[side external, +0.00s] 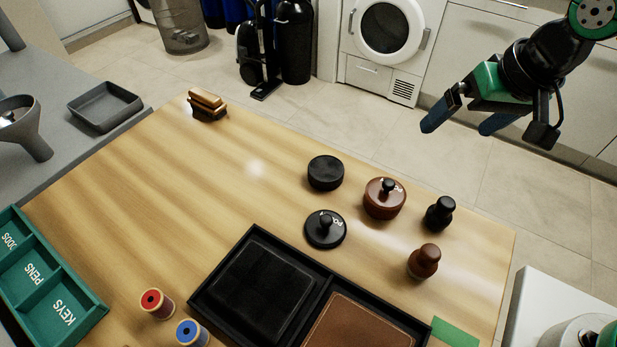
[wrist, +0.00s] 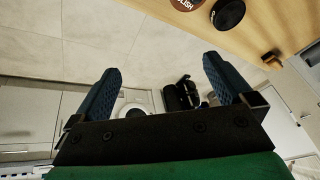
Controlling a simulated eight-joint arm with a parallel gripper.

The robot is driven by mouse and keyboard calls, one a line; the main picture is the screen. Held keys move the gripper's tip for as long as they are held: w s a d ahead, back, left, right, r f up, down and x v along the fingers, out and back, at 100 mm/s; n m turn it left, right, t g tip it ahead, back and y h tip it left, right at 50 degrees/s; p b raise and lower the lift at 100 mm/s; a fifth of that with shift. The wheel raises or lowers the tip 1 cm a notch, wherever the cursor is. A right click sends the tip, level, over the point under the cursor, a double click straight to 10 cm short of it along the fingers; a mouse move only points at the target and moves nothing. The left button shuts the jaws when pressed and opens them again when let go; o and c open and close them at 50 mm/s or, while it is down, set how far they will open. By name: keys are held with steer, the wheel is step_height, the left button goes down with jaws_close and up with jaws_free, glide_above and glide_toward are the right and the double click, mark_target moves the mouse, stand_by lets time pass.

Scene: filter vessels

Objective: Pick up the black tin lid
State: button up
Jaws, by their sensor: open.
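The black tin lid (side external: 325,228) lies on the wooden table with its knob up and pale lettering on top, just behind the black tray. The black tin (side external: 325,173), a plain round one without a knob, stands behind it and also shows at the top of the wrist view (wrist: 228,14). My gripper (side external: 460,123) is open and empty, high up at the upper right, well away from the lid. Its two blue fingers also show spread apart in the wrist view (wrist: 162,66). I cannot make out the black lid in the wrist view.
A brown lidded tin (side external: 384,203) stands right of the lid, with black (side external: 440,213) and brown (side external: 423,262) knobbed pieces beyond. The black tray (side external: 207,294) lies in front, near red (side external: 157,304) and blue (side external: 191,333) spools. A brush (side external: 207,104) sits at back left.

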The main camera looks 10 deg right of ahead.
steer(key=a+f+g, duration=0.1)
steer(key=a, duration=0.2)
steer(key=a+f, duration=0.1)
steer(key=a, duration=0.2)
steer(key=a+f+m+g, duration=0.1)
steer(key=a, duration=0.3)
steer(key=shift+w+a+f+g, duration=0.1)
steer(key=shift+w+f+g, duration=0.2)
steer(key=shift+w, duration=0.1)
steer(key=m+g+h, duration=0.1)
steer(key=g, duration=0.1)
glide_above(326, 217)
step_height(326, 217, down, 4)
steer(key=shift+f, duration=3.05)
steer(key=c, duration=1.1)
steer(key=shift+r, duration=0.1)
